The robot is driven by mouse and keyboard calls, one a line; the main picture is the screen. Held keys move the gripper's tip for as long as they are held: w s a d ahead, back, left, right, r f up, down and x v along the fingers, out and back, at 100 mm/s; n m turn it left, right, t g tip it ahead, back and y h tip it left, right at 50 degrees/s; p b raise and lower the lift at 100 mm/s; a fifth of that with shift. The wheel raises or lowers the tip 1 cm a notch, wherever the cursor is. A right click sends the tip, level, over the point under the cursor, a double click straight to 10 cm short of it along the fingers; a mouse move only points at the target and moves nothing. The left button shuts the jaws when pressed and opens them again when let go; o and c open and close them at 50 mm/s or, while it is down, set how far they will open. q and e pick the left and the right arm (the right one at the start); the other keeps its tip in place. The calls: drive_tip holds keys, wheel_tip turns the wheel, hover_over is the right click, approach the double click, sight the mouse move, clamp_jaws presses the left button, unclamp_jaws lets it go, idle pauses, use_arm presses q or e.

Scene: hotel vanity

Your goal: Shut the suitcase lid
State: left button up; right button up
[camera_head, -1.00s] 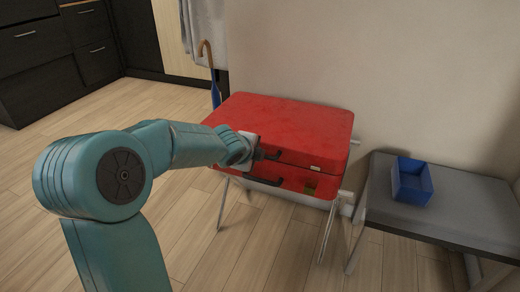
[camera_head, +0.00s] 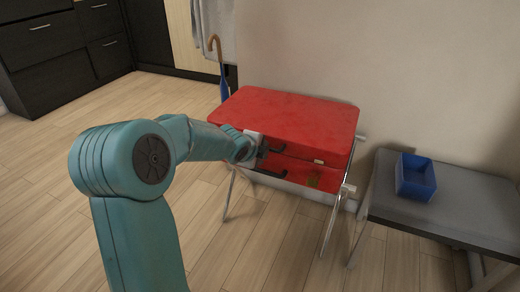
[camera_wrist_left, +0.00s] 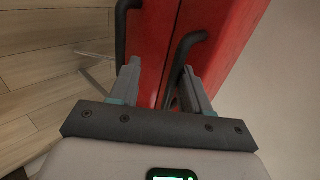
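The red suitcase (camera_head: 300,115) rests on a folding metal stand against the wall. Its lid lies nearly flat over the base (camera_head: 325,178), with a dark seam or narrow gap along the front; whether it is fully shut I cannot tell. Two black handles are on the front, one on the lid (camera_head: 270,148) and one below. My left gripper (camera_head: 265,150) is at the front, by the handles. In the left wrist view its fingers (camera_wrist_left: 161,85) are apart, facing the seam, with one black handle (camera_wrist_left: 188,50) between them near the right finger. My right gripper is not in view.
A grey bench (camera_head: 460,205) with an open blue box (camera_head: 415,177) stands to the right. A cane-handled blue umbrella (camera_head: 222,80) leans behind the suitcase, near a hanging towel (camera_head: 218,30). Dark drawers (camera_head: 50,45) are at the back left. The wooden floor in front is clear.

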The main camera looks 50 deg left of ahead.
use_arm(q)
drive_tip(key=shift+s+d, duration=0.1)
idle(0.5)
drive_tip(key=p+v, duration=1)
drive_tip(key=v, duration=0.6)
drive_tip(key=shift+r, duration=0.25)
